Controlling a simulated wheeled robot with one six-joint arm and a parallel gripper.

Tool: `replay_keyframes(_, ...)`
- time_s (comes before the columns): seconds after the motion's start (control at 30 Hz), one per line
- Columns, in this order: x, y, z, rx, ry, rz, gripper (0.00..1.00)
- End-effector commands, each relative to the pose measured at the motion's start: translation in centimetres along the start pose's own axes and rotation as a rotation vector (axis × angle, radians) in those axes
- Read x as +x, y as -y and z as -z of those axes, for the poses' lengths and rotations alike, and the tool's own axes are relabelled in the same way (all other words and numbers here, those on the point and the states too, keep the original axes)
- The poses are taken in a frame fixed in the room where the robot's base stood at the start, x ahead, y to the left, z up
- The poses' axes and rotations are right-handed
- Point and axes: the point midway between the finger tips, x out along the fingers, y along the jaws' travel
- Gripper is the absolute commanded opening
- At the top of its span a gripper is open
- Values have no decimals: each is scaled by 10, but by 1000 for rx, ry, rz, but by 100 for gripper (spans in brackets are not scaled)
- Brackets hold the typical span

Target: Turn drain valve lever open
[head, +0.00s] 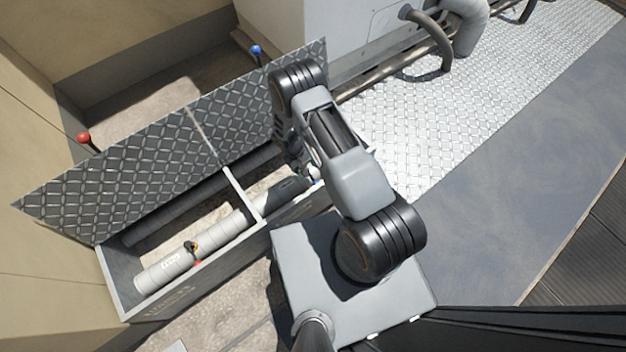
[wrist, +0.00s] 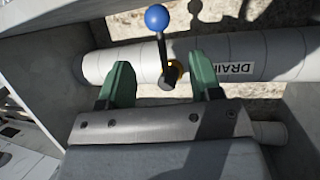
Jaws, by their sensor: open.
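In the wrist view, the drain valve lever (wrist: 160,48) is a thin dark rod with a blue ball knob (wrist: 157,18). It rises from a yellow-and-black valve hub (wrist: 171,74) on a pale pipe marked DRAIN (wrist: 225,58). The lever stands nearly square across the pipe, leaning slightly left. My gripper (wrist: 164,72) is open, with one green finger on each side of the hub. No contact with the lever shows. In the head view my arm hides most of my gripper and this valve.
A grey cabinet (head: 350,40) stands at the back.

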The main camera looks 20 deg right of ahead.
Motion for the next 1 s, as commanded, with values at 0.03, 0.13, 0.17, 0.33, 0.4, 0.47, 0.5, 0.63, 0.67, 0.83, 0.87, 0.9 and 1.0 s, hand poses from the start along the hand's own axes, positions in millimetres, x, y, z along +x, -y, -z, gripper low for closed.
replay_keyframes(0.03, 13, 1, 0, 0, 3, 0, 59)
replay_keyframes(0.13, 30, 1, 0, 1, 3, 1, 59)
replay_keyframes(0.17, 34, 0, 0, 1, 3, 0, 59)
replay_keyframes(0.33, 53, 0, 0, 1, 1, 1, 59)
replay_keyframes(0.4, 57, 0, 0, 0, 1, 0, 59)
replay_keyframes(0.47, 60, 0, 0, 0, 1, 0, 59)
replay_keyframes(0.5, 62, 0, 0, 0, 1, 0, 59)
replay_keyframes(0.63, 64, 0, 0, 1, 0, 0, 59)
replay_keyframes(0.67, 64, 0, 0, 1, 0, 0, 59)
replay_keyframes(0.83, 64, 0, 0, 1, 0, 0, 59)
replay_keyframes(0.87, 64, 0, 0, 1, 0, 0, 59)
replay_keyframes(0.9, 64, 0, 0, 1, 0, 0, 55)
replay_keyframes(1.0, 64, 0, 0, 0, 0, 0, 45)
